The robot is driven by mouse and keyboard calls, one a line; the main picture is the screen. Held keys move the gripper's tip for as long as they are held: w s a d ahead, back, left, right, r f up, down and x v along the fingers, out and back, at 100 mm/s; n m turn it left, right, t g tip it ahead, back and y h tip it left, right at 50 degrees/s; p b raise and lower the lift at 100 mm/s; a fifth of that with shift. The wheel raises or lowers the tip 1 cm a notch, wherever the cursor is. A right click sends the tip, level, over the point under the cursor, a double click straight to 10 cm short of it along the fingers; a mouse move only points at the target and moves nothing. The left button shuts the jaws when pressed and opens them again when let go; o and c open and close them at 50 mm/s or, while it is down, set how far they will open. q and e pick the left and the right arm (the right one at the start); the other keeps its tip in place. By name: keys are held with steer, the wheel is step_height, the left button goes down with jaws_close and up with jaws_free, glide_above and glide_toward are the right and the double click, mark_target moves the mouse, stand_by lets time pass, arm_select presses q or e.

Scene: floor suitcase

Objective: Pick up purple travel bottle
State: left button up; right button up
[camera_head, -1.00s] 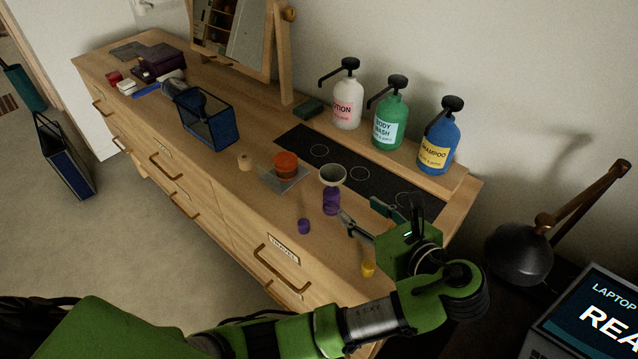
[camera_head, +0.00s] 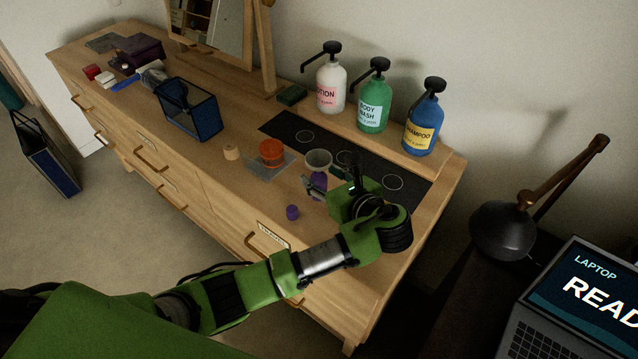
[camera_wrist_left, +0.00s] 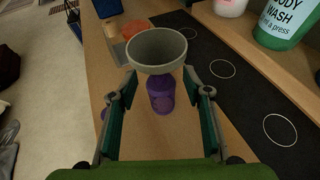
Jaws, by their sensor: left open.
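The purple travel bottle (camera_head: 318,184) stands upright on the dresser top with a grey funnel (camera_head: 318,159) on its mouth. In the left wrist view the bottle (camera_wrist_left: 161,94) sits between the spread fingers, under the funnel (camera_wrist_left: 157,50). My left gripper (camera_wrist_left: 161,92) is open, with one finger on each side of the bottle; I cannot tell whether either touches it. In the head view my left gripper (camera_head: 322,186) partly hides the bottle. A small purple cap (camera_head: 292,212) lies on the dresser to the left. My right gripper is not in view.
An orange jar (camera_head: 271,152) stands on a clear tray (camera_head: 262,169) beside the bottle. A black mat (camera_head: 400,185) lies behind it. Lotion (camera_head: 331,87), body wash (camera_head: 373,105) and shampoo (camera_head: 423,128) pump bottles stand on the back ledge. A blue mesh bin (camera_head: 190,118) is farther left.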

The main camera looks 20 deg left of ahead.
arm_select(q)
steer(key=shift+x, duration=0.95)
steer(key=shift+d, duration=0.1)
steer(key=c, duration=1.2)
steer(key=shift+r, duration=0.1)
